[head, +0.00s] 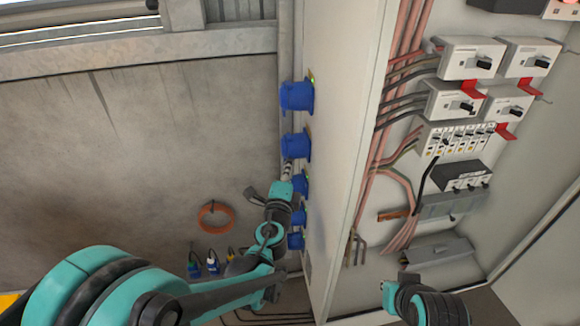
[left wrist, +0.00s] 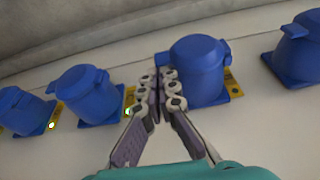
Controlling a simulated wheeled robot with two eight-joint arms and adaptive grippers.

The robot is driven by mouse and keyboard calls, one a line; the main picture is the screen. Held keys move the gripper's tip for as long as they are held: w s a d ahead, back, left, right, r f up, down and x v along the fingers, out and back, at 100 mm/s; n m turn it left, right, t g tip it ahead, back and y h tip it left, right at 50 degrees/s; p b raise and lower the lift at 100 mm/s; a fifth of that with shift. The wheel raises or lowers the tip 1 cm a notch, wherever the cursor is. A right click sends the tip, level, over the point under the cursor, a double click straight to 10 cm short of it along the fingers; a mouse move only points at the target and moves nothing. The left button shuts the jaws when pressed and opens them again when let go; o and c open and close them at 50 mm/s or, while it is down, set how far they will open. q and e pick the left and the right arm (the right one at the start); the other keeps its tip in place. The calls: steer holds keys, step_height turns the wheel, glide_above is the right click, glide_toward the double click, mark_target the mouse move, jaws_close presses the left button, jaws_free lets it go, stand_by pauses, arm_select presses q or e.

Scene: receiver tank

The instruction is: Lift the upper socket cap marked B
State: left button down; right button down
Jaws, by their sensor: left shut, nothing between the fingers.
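Several blue socket caps run in a column down the side of the grey cabinet: the top one (head: 297,96), the second (head: 295,145) and others below. I cannot read any letter, so which cap is marked B is unclear. My left gripper (head: 287,168) is shut and empty, just below the second cap. In the left wrist view its closed fingertips (left wrist: 160,82) are beside the left edge of a blue cap (left wrist: 197,65) and cover part of it; I cannot tell whether they touch. That cap looks closed.
The open cabinet (head: 345,130) holds switches (head: 472,58), breakers (head: 458,138) and cables to the right. An orange hose coil (head: 215,217) hangs on the wall at left. The space left of the caps is clear.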

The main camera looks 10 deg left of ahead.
arm_select(q)
steer(key=shift+a+m, duration=0.25)
steer(key=shift+m, duration=0.05)
steer(key=s+a+r+m+g+y+p, duration=0.2)
steer(key=a+r+m+p, duration=0.3)
steer(key=m, duration=0.5)
steer(key=a+g+y+p, duration=0.1)
steer(key=a+p, duration=0.1)
steer(key=p, duration=0.1)
steer(key=shift+s+r+g+p, duration=0.15)
steer(key=shift+r+g+p, duration=0.15)
steer(key=shift+p, duration=0.1)
steer(key=shift+a, duration=0.1)
stand_by(0.6)
